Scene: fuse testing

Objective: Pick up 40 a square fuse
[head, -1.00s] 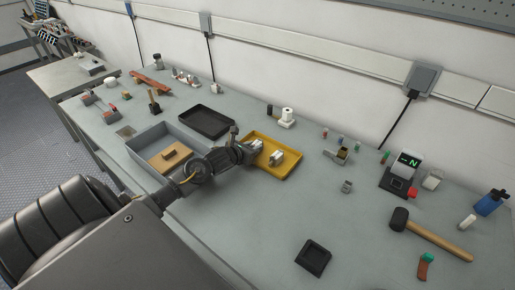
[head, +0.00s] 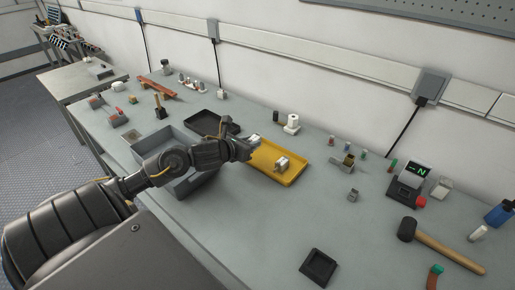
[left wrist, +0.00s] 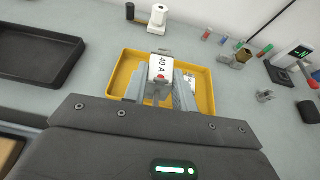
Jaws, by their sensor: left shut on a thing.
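My left gripper (head: 247,149) is over the left end of the yellow tray (head: 291,181). In the left wrist view its fingers (left wrist: 160,92) are shut on a white square fuse (left wrist: 161,66) marked "40 A". The yellow tray also shows behind it in that view (left wrist: 120,72). In the head view another pale fuse (head: 282,163) lies in the middle of the tray. The held fuse is mostly hidden by the gripper in the head view. My right gripper is not in view.
A black tray (head: 201,121) and a grey bin (head: 150,143) lie left of the yellow tray. A white roll (head: 292,122) stands behind it. A tester with a green display (head: 410,182), a mallet (head: 445,245) and a black square holder (head: 318,267) are to the right. The front middle table is clear.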

